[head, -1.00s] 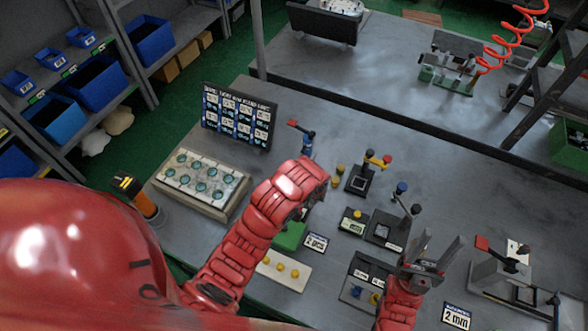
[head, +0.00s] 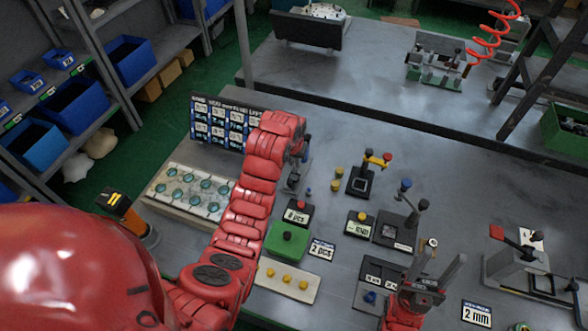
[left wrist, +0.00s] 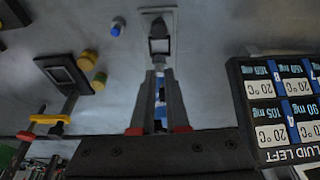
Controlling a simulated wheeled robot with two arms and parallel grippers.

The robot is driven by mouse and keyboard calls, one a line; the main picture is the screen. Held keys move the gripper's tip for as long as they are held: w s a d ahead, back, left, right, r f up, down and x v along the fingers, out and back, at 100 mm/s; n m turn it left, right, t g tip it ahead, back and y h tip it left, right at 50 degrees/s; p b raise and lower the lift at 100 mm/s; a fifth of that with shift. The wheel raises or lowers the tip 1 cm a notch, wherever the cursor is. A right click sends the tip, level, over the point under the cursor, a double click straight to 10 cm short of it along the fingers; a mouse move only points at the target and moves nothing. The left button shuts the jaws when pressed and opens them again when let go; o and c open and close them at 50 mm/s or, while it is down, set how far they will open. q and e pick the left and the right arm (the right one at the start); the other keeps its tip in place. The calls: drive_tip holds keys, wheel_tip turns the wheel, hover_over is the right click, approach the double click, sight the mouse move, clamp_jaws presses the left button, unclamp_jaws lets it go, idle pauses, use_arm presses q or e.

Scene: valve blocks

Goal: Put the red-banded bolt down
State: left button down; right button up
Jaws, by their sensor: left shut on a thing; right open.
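My left gripper (left wrist: 160,80) is shut on a narrow piece, dark with blue and white parts, between its fingers in the left wrist view. I take this to be the red-banded bolt (left wrist: 160,94); its red band does not show clearly. In the head view the left gripper (head: 301,150) is largely hidden by its red arm. A grey plate with a black-framed square (left wrist: 160,45) lies just beyond the fingertips. I cannot tell whether the held piece touches it. My right gripper (head: 441,256) is open and empty over the right part of the bench.
A small blue-topped piece (left wrist: 118,25) and two yellow pieces (left wrist: 88,58) stand close by. A station with red and yellow handle parts (head: 370,168) is to the right. A label board (head: 222,125) stands close behind the left arm. A green box (head: 287,243) is nearer.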

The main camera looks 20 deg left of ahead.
sight(294, 168)
use_arm(q)
drive_tip(key=shift+a+f+p, duration=0.1)
drive_tip(key=shift+f+p, duration=0.25)
drive_tip(key=shift+p, duration=0.1)
wheel_tip(294, 168, down, 2)
drive_tip(key=shift+f+p, duration=0.2)
drive_tip(key=shift+p, duration=0.55)
drive_tip(key=shift+f, duration=0.25)
drive_tip(key=shift+f, duration=0.1)
drive_tip(key=c, duration=0.9)
unclamp_jaws()
